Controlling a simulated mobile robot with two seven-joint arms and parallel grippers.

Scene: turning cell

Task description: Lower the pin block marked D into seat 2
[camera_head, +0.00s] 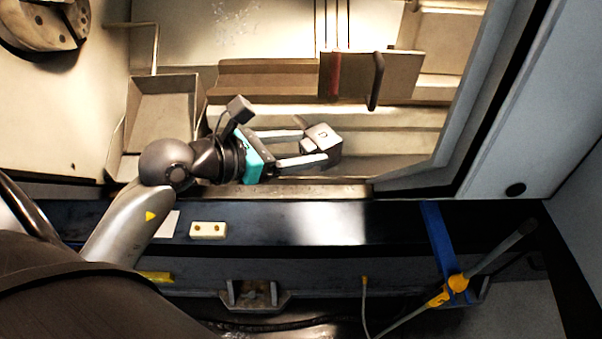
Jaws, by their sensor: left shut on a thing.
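My left gripper (313,147) reaches in from the left, through the machine opening. Its two pale fingers are shut on a grey block (325,136) with a dark letter D on its top face. The block is held out in front of the teal-banded wrist, over the lower part of the machine interior. Its underside is hidden, and I cannot tell its height above the surface below. No seat marked 2 can be made out. My right gripper is not in view.
A plate with a dark handle (411,76) stands behind the block to the right. An open metal bin (161,104) is left of my wrist. A chuck (42,26) is at upper left. A cream two-hole block (208,230) lies on the dark front ledge (390,223).

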